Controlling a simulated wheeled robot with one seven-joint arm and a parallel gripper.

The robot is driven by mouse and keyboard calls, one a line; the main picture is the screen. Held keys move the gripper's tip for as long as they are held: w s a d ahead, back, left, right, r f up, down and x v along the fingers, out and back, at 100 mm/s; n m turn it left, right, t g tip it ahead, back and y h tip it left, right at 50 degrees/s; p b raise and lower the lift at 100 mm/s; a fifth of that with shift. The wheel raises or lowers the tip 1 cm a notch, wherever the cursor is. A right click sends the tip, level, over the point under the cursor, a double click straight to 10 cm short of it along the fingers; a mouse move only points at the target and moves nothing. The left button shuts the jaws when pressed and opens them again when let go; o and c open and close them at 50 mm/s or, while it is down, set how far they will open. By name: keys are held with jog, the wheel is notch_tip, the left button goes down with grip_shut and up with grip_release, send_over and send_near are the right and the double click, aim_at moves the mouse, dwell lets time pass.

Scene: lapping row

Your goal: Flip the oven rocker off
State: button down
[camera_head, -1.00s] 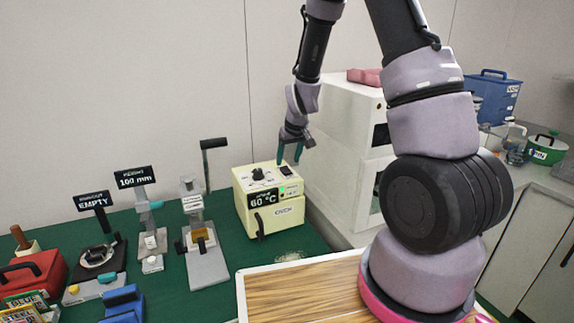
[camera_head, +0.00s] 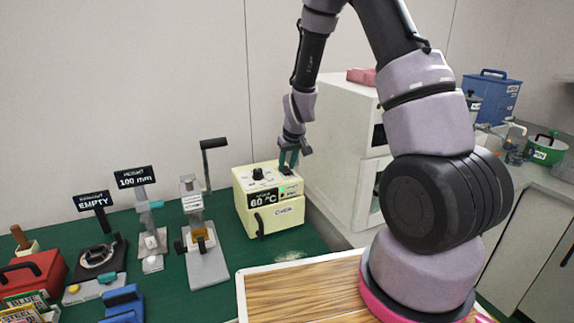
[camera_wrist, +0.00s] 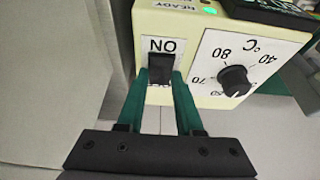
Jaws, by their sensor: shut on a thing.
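The oven (camera_head: 268,199) is a cream box on the green bench, with a 60 °C display (camera_head: 263,198) and a lit green light. Its black rocker (camera_wrist: 162,68) sits on a white plate marked ON, upside down in the wrist view. The word at the rocker's other end is mostly hidden by my fingers. My gripper (camera_wrist: 160,85) has its green fingertips at the rocker, one on each side, nearly closed around it. In the head view my gripper (camera_head: 288,160) is at the oven's top right, hiding the rocker.
A temperature dial (camera_wrist: 236,80) is beside the rocker. A white cabinet (camera_head: 340,130) stands close to the right of the oven. A crank-handled stand (camera_head: 205,255) is to the left. A wooden board (camera_head: 300,290) lies in front.

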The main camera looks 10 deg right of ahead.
aim_at(288, 172)
jog(key=shift+w+g, duration=0.2)
jog(key=shift+g, duration=0.5)
jog(key=shift+w+g, duration=0.15)
jog(key=shift+g, duration=0.55)
jog(key=shift+h, duration=0.3)
jog(key=c, duration=0.6)
grip_release()
jog(key=shift+o, duration=0.2)
jog(key=shift+r, duration=0.15)
notch_tip(288, 172, up, 11)
jog(key=s, duration=0.1)
jog(key=shift+s+f, duration=0.2)
jog(key=shift+d, duration=0.1)
